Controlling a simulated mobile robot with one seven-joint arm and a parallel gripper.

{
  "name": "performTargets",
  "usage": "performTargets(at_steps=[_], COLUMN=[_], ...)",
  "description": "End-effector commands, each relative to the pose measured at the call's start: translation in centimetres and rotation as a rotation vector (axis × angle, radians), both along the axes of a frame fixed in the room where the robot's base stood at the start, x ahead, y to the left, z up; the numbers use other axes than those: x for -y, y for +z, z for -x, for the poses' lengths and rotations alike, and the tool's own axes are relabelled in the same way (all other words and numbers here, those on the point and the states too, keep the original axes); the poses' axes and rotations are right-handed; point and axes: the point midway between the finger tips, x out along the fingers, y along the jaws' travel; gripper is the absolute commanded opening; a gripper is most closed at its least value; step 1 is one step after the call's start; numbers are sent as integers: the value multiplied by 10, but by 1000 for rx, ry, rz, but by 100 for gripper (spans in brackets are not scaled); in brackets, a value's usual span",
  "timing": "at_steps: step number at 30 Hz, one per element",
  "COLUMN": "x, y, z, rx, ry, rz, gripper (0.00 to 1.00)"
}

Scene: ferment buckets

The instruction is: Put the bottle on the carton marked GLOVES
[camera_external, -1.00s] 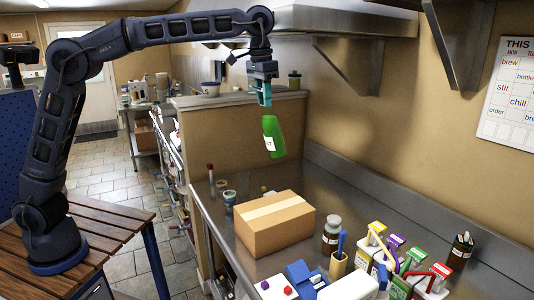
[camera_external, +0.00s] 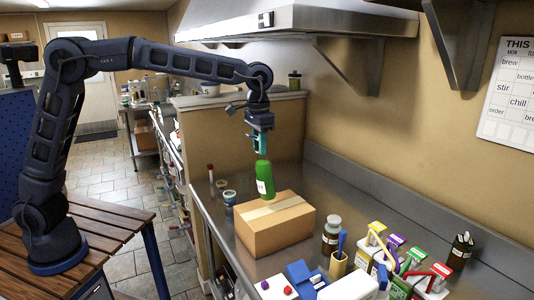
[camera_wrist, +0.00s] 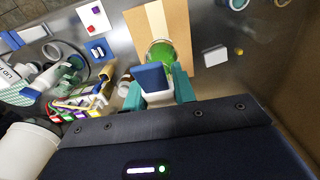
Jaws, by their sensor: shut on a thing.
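A green bottle (camera_external: 265,182) with a white label hangs upright below my gripper (camera_external: 262,152), which is shut on its upper end. The bottle's base is over the brown carton (camera_external: 270,235), close to its top; I cannot tell whether they touch. The carton is closed, with a pale tape strip along its top, and stands on the steel counter. No GLOVES marking shows on the sides in view. In the wrist view the bottle (camera_wrist: 163,52) is between the teal fingers, over the carton (camera_wrist: 177,22) and its tape strip.
A dark jar (camera_external: 331,238) with a grey lid stands right of the carton. Several coloured small cartons (camera_external: 395,262) and a blue item (camera_external: 300,275) crowd the front right. A small blue-grey jar (camera_external: 229,198) is at the left.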

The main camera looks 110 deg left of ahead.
Motion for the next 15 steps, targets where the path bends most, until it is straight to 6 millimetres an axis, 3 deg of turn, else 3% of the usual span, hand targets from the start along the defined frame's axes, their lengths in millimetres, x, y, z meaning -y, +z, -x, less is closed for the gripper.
performTargets(at_steps=[8,15], x=[0,0], y=[-15,-45], z=[0,0], rx=[1,1], ry=[0,0], rz=[-1,0], gripper=[0,0])
